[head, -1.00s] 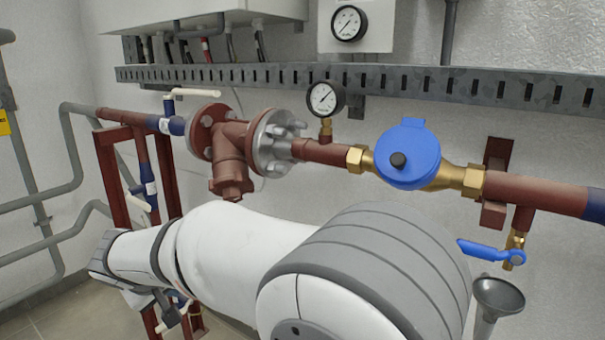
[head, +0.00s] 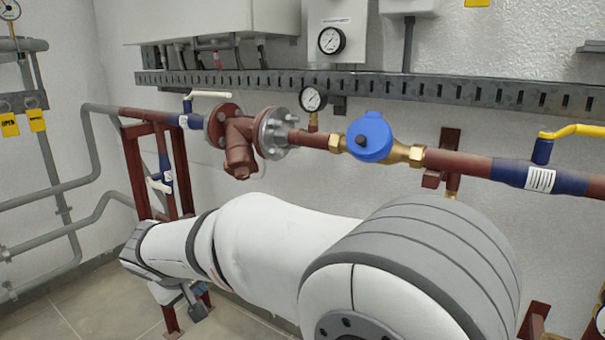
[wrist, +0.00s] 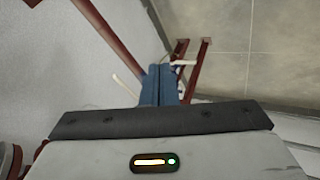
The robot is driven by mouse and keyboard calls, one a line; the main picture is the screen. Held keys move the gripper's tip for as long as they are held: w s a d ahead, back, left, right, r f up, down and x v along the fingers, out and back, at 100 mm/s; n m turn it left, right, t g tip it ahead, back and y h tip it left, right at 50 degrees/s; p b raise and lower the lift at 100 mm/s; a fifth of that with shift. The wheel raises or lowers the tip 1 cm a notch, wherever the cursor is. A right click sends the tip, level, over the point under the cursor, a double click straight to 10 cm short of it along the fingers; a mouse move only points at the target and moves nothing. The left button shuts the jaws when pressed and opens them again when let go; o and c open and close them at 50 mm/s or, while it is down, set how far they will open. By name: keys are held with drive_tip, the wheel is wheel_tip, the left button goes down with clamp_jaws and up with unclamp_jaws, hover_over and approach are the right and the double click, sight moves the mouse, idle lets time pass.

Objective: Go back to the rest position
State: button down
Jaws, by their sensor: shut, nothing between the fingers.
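My gripper (wrist: 160,84) shows in the wrist view as two blue-grey fingers pressed together, with nothing between them. It points towards the tiled floor and the dark red pipe stand, apart from any visible object in front of it. In the head view my white and grey arm stretches from the lower right to the lower left, in front of the pipe line.
A red pipe line runs along the wall with a strainer (head: 240,145), a pressure gauge (head: 312,98), a blue-capped meter (head: 370,138) and a yellow-handled valve (head: 572,131). A white-handled valve (head: 209,95) is at its left. Grey pipes (head: 92,150) line the left wall. Tiled floor (head: 95,310) is open at lower left.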

drive_tip(key=s+d+r+m+g+h+p, duration=0.1)
drive_tip(key=s+d+r+m+p, duration=0.1)
drive_tip(key=d+r+p, duration=0.65)
drive_tip(key=s+d+r+m+g+p, duration=0.15)
drive_tip(key=d+r+p, duration=0.3)
drive_tip(key=d, duration=0.75)
drive_tip(key=s+d+r+m+g+p, duration=0.1)
drive_tip(key=s+d+r+m+p, duration=0.1)
drive_tip(key=s+d+r+p, duration=0.2)
drive_tip(key=s+d+r+m+g+y+p, duration=0.1)
drive_tip(key=s+d+r+m+p, duration=0.2)
drive_tip(key=s+d+r+p, duration=0.2)
drive_tip(key=s+d+p, duration=0.3)
drive_tip(key=s+d, duration=0.2)
drive_tip(key=d, duration=0.1)
drive_tip(key=shift+r+p, duration=0.15)
drive_tip(key=shift+p, duration=0.2)
